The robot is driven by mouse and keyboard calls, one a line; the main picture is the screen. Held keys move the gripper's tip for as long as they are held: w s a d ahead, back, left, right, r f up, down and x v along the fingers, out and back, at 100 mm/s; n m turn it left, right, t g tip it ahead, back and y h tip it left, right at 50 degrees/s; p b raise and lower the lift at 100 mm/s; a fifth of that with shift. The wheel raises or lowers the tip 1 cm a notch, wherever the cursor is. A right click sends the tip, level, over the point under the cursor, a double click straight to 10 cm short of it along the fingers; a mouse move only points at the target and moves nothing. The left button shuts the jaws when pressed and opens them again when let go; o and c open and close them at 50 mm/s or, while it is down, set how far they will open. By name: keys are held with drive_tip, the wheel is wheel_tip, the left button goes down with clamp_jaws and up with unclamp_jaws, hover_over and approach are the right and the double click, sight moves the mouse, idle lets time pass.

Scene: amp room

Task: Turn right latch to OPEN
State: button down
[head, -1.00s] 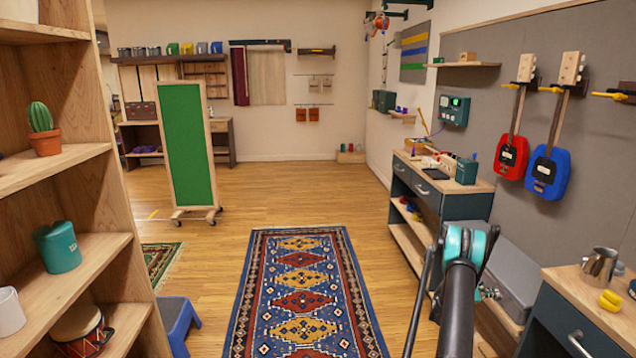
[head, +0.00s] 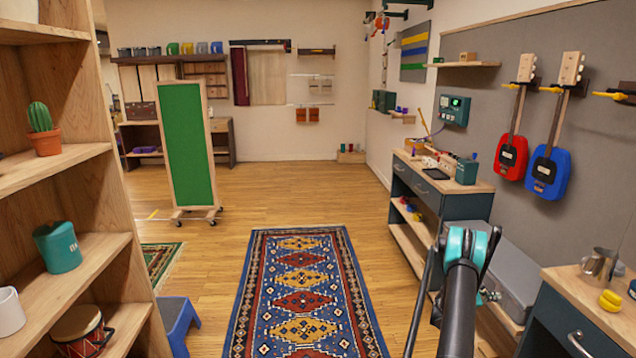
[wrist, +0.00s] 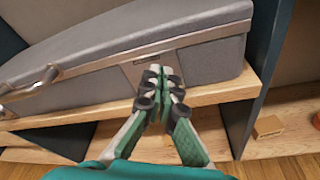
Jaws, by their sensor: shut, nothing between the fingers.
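A grey hard case (wrist: 85,45) lies on a wooden shelf board (wrist: 215,92) in the wrist view. Its grey lid also shows in the head view (head: 518,270), partly behind my arm. A metal latch plate (wrist: 140,72) is on the case's front, and a metal carry handle (wrist: 28,82) is to its left. My gripper (wrist: 155,72) is shut and empty, its fingertips together right in front of the latch plate. Whether they touch it I cannot tell. The fingers hide part of the latch, and its position cannot be read. In the head view my arm hides the fingertips.
A dark upright panel (wrist: 258,70) bounds the case's bay on the right in the wrist view. A small wooden block (wrist: 267,126) lies beyond it. In the head view a metal jug (head: 598,264) stands on the near cabinet. The patterned rug (head: 303,300) is clear.

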drive_tip(key=shift+s+f, duration=0.25)
drive_tip(key=shift+f, duration=0.05)
drive_tip(key=shift+s+r, duration=0.1)
idle(0.4)
drive_tip(key=shift+s+r, duration=0.15)
drive_tip(key=shift+s, duration=0.05)
drive_tip(key=a, duration=0.5)
drive_tip(key=shift+s+a, duration=0.25)
drive_tip(key=shift+a, duration=0.15)
drive_tip(key=shift+w+d+r, duration=0.15)
drive_tip(key=shift+w+d, duration=0.35)
drive_tip(key=shift+d, duration=0.45)
drive_tip(key=shift+w+d+r, duration=0.15)
drive_tip(key=shift+w+d, duration=0.35)
drive_tip(key=shift+d, duration=0.45)
drive_tip(key=shift+w+d+r, duration=0.15)
drive_tip(key=shift+w+d, duration=0.35)
drive_tip(key=shift+d, duration=0.45)
